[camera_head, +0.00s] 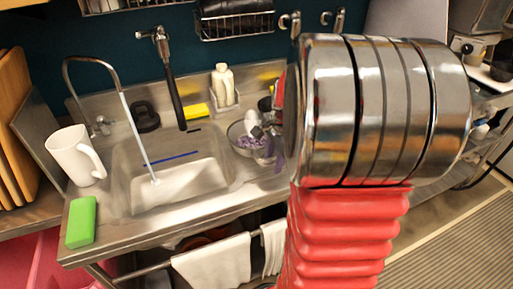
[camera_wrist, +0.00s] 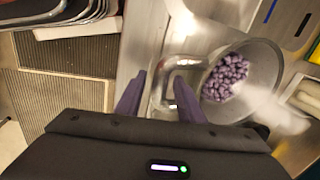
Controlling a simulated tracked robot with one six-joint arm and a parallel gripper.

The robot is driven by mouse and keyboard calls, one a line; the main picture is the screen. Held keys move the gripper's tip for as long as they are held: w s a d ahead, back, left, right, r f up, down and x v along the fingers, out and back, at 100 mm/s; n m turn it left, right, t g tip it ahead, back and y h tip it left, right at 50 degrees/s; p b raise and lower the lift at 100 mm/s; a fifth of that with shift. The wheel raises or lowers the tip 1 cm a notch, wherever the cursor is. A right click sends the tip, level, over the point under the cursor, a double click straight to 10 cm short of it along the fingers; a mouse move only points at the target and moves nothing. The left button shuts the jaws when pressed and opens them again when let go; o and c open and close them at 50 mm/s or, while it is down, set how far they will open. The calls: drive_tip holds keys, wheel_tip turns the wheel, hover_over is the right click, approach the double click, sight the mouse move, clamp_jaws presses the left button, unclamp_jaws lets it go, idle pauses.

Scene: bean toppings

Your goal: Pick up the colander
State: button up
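The colander (camera_wrist: 262,64) is a round, shiny metal bowl holding purple beans (camera_wrist: 226,78); it fills the right of the wrist view. Its loop handle (camera_wrist: 170,62) points toward my gripper (camera_wrist: 160,78). The two purple fingers are apart, with part of the handle between or just beyond the fingertips; I cannot tell whether they touch it. In the head view the colander (camera_head: 240,137) sits on the counter right of the sink, partly hidden by my gripper (camera_head: 268,142) and my arm.
The sink (camera_head: 190,180) has its tap running. A white mug (camera_head: 75,155) and a green block (camera_head: 81,221) stand left of it. A white bottle (camera_head: 222,85) and a yellow sponge (camera_head: 195,112) are behind. White towels (camera_head: 213,264) hang on the front rail.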

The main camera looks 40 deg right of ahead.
clamp_jaws()
drive_tip(key=shift+r, duration=0.15)
idle(0.4)
wheel_tip(320, 180, up, 10)
drive_tip(key=shift+f, duration=0.1)
idle(0.3)
idle(0.5)
